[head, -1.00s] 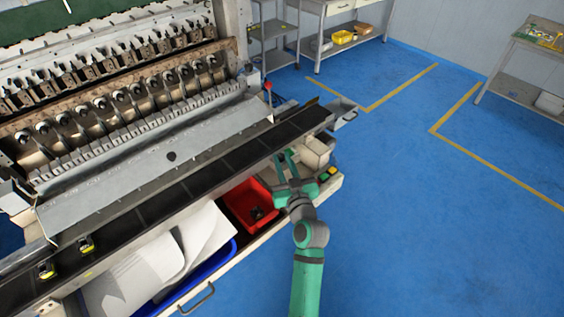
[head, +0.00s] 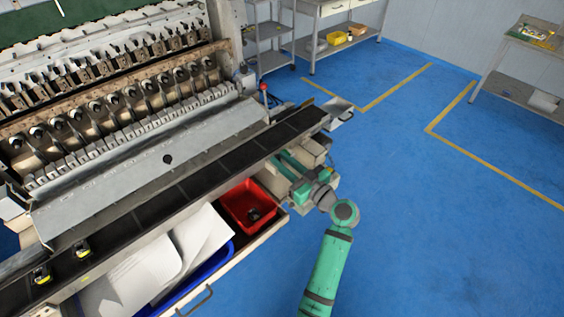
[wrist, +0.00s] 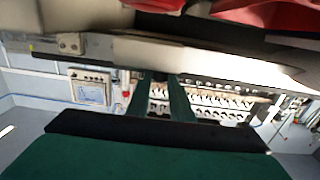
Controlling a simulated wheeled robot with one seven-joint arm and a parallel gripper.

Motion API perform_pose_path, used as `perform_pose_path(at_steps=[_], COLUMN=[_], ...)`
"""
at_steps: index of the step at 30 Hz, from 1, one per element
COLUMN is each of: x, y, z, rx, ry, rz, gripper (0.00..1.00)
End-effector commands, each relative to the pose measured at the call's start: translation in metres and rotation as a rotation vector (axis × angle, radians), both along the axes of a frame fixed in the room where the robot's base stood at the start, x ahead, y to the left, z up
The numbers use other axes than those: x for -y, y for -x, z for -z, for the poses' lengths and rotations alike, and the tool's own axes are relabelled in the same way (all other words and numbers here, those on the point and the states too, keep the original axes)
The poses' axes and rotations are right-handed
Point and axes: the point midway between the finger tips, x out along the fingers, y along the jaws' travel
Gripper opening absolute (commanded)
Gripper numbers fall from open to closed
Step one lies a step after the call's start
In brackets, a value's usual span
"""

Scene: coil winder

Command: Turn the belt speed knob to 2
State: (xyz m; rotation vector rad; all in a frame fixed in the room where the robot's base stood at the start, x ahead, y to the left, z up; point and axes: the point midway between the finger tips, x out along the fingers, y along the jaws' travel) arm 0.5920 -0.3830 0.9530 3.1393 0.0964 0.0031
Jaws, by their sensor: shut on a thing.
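My gripper (head: 284,162) is at the right end of the machine, beside the dark conveyor belt (head: 215,170) and the cream control box (head: 314,147). In the wrist view its two green fingers (wrist: 160,82) reach to a small dark piece at the edge of a pale panel. The fingers are shut on this piece, which I take to be the belt speed knob. The knob is almost wholly hidden between the fingertips, and its pointer and scale cannot be read.
A red bin (head: 247,205) with a dark part in it sits left of my gripper. White sheets (head: 160,262) and a blue tray (head: 222,262) lie farther left. A red-knobbed lever (head: 263,88) stands behind the belt.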

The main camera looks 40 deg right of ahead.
Motion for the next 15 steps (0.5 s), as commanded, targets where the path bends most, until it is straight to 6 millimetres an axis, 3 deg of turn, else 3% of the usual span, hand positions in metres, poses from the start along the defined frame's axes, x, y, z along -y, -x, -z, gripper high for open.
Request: perform_pose_path(at_steps=[14, 15], x=[-0.0007, -0.0007], y=[-0.0009, -0.0009], z=[0.0027, 0.0027], rx=[-0.005, -0.005], ry=[-0.003, -0.003], rz=[-0.019, -0.019], gripper=[0.00, 0.23])
